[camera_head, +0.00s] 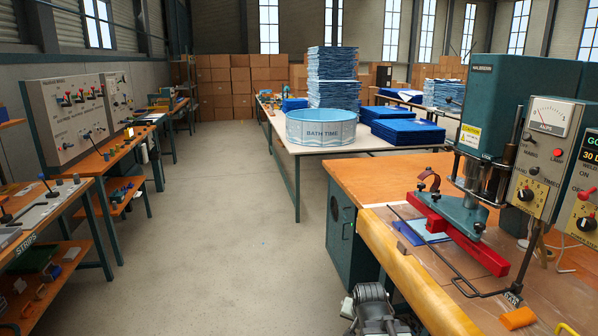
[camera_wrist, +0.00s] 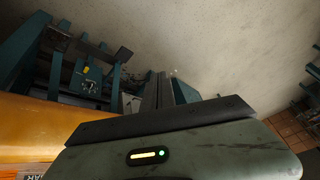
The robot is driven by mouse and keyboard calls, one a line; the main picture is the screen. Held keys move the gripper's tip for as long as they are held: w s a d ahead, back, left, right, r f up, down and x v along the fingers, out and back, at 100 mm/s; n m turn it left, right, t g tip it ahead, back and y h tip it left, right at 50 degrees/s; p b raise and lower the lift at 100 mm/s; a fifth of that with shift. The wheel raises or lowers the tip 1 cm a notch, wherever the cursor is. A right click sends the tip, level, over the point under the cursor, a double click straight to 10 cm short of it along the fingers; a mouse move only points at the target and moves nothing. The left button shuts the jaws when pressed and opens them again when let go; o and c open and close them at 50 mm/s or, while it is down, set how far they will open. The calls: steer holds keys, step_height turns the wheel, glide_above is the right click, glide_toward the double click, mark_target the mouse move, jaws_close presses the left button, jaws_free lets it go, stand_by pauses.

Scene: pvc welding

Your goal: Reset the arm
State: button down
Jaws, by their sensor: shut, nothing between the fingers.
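My gripper (camera_wrist: 160,88) shows in the wrist view as dark narrow fingers beyond a dark bar and a grey-green housing with a small lit indicator. The fingers are together with nothing between them. They point out over the concrete floor (camera_wrist: 200,40). In the head view, a grey metal part of my arm (camera_head: 372,308) shows at the bottom edge, just left of the welding bench's yellow front edge (camera_head: 410,280). The rest of the arm is out of that picture.
The welding machine (camera_head: 525,80), with a red bar (camera_head: 455,235) and thin black rod, stands at right. A long table (camera_head: 290,145) holds a blue tub (camera_head: 321,128) and blue stacks. Orange workbenches (camera_head: 105,160) line the left. The aisle floor (camera_head: 215,240) is clear.

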steer(key=s+a+f+n+g, duration=0.1)
steer(key=s+n+g, duration=0.15)
steer(key=s, duration=0.35)
steer(key=s+f+n+g, duration=0.2)
steer(key=s+g, duration=0.1)
steer(key=s, duration=0.2)
step_height(320, 180, up, 13)
steer(key=p, duration=1.2)
steer(key=shift+s+y+p, duration=0.15)
steer(key=shift+y+p, duration=0.15)
steer(key=shift+p, duration=0.1)
